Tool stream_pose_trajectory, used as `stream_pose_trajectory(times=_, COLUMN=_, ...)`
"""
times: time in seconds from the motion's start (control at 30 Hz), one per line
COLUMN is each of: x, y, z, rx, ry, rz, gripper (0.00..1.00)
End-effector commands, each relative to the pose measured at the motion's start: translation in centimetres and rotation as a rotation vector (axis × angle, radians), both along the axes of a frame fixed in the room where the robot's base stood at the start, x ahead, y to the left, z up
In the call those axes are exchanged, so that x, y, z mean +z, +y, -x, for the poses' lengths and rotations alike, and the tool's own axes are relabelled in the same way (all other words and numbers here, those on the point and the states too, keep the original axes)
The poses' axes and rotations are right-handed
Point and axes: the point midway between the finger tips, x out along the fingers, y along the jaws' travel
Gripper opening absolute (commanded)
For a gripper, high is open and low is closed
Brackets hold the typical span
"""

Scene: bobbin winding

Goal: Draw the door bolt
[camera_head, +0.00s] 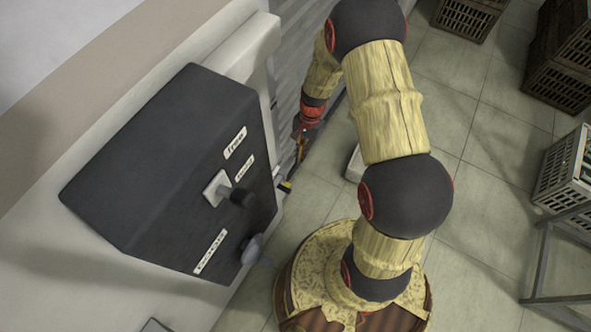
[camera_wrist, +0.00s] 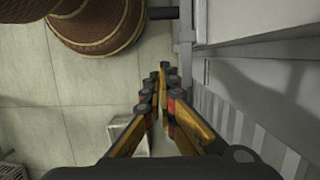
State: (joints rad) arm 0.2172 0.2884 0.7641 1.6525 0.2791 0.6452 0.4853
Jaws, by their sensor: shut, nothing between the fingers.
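My gripper (camera_head: 299,156) points down beside the grey slatted door (camera_head: 287,108), beyond the dark control box. In the wrist view its two orange-and-black fingers (camera_wrist: 163,74) are together at the tips, with nothing between them. A small piece with a yellow and black end (camera_head: 286,186) sticks out by the box's right edge, just below the fingertips in the picture. I cannot tell whether it is the bolt. In the wrist view a grey upright edge (camera_wrist: 186,62) and a pale ribbed panel (camera_wrist: 235,125) are right of the fingers. No bolt is clearly recognisable there.
A pale block (camera_wrist: 130,137) lies on the tiled floor near the door. Crates (camera_head: 565,172) and a metal frame stand at the right. Floor between is open.

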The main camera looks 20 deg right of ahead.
Motion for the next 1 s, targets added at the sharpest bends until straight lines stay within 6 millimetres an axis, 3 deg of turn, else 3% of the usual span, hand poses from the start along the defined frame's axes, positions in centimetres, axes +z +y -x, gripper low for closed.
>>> stream_pose_trajectory(times=0.53, x=-9.8, y=2.0, z=1.6, rx=0.002, ry=0.004, rz=-0.001, gripper=0.0)
stream_pose_trajectory(times=0.73, x=-8.8, y=4.1, z=2.9, rx=0.004, ry=-0.001, rz=0.0, gripper=0.0)
stream_pose_trajectory(times=1.0, x=-8.5, y=5.1, z=3.8, rx=0.001, ry=0.001, rz=0.0, gripper=0.0)
